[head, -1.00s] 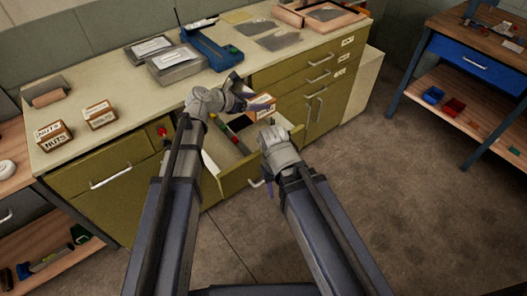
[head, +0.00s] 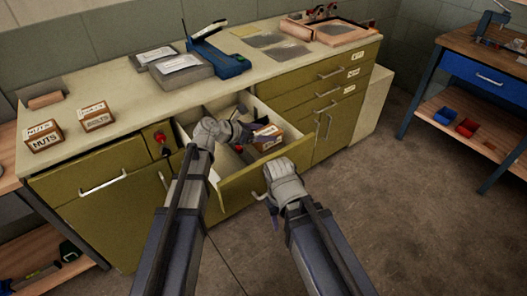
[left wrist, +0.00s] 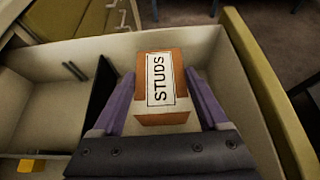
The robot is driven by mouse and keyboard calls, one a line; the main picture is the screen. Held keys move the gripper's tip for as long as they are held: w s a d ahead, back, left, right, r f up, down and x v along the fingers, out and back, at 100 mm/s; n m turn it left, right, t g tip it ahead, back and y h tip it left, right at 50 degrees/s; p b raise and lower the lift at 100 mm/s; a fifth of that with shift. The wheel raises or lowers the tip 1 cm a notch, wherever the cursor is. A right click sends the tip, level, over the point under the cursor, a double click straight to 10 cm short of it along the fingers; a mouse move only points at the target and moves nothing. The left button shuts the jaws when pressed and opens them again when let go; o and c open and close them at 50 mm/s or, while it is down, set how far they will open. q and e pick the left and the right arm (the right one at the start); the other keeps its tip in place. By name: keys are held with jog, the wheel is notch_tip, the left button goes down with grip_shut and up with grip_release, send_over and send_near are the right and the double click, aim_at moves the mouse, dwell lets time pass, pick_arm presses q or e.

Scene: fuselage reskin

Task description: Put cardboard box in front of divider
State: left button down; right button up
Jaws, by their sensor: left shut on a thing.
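The cardboard box (head: 267,138), brown with a white label, is at the right part of the open drawer (head: 246,180). In the left wrist view the box (left wrist: 162,88) reads "STUDS". My left gripper (head: 248,133) is shut on it, with a purple finger on each side (left wrist: 163,100). The box is within the drawer walls; whether it touches the floor cannot be told. A dark upright divider (left wrist: 97,97) stands just left of the box in the wrist view. My right gripper (head: 272,218) is by the drawer front; its fingers are mostly hidden.
Two small boxes, one marked "NUTS" (head: 43,137), stand on the countertop (head: 120,110). Grey cases (head: 180,70) and a blue tool (head: 215,55) lie farther back. A blue-framed bench is at right.

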pick_arm(q)
jog(key=shift+f+b, duration=1.95)
jog(key=shift+f, duration=0.5)
pick_arm(e)
jog(key=shift+f, duration=2.5)
pick_arm(q)
jog(key=shift+f, duration=0.1)
pick_arm(e)
jog(key=shift+f, duration=0.1)
pick_arm(q)
jog(key=shift+f, duration=0.15)
grip_release()
jog(key=shift+s+a+r, duration=0.15)
jog(key=shift+a+r, duration=0.05)
jog(key=shift+r, duration=0.3)
jog(key=p+v, duration=0.5)
jog(key=v, duration=0.6)
jog(key=shift+a+p, duration=0.2)
jog(key=shift+p, duration=0.15)
pick_arm(e)
jog(key=shift+r, duration=2.95)
pick_arm(q)
jog(key=shift+s+f, duration=0.1)
